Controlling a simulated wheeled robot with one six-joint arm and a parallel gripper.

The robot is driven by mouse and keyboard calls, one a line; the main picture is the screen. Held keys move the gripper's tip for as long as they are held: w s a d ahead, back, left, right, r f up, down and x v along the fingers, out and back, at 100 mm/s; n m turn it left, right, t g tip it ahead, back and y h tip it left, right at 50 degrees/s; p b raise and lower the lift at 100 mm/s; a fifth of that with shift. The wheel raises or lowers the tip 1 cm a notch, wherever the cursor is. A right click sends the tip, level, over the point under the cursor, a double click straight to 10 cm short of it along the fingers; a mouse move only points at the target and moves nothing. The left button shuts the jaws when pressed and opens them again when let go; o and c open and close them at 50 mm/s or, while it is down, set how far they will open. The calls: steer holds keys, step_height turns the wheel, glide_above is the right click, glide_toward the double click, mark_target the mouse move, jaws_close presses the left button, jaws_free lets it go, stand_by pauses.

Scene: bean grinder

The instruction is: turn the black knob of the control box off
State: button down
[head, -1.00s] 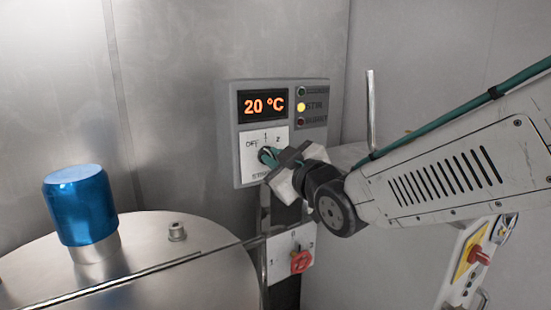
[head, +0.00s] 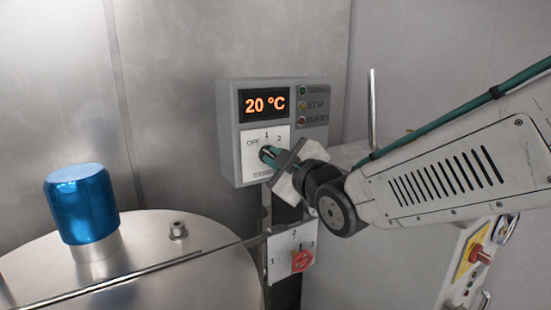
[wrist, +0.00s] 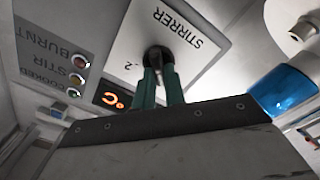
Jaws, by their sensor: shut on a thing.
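The grey control box (head: 225,128) hangs on the metal wall, with a display reading 20 °C. Its white plate (head: 277,133) carries the marks OFF, 1 and 2. In the wrist view the black knob (wrist: 154,53) sits on the plate marked STIRRER (wrist: 190,35). My gripper (wrist: 159,75) is shut on the knob, one green finger on each side. In the head view my gripper (head: 271,156) covers most of the knob, so its pointing direction is unclear. The STIR lamp (head: 302,105) looks dim.
A red knob (head: 301,261) on a white plate is below the box. A metal drum lid (head: 170,265) with a blue cap (head: 81,205) stands at the left. A yellow panel with a red button (head: 480,255) is at the lower right.

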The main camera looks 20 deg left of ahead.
steer(key=c, duration=1.5)
jaws_free()
steer(key=shift+o, duration=0.2)
steer(key=shift+s+d, duration=0.1)
steer(key=v, duration=0.7)
steer(key=shift+s+d, duration=0.15)
steer(key=shift+s, duration=0.05)
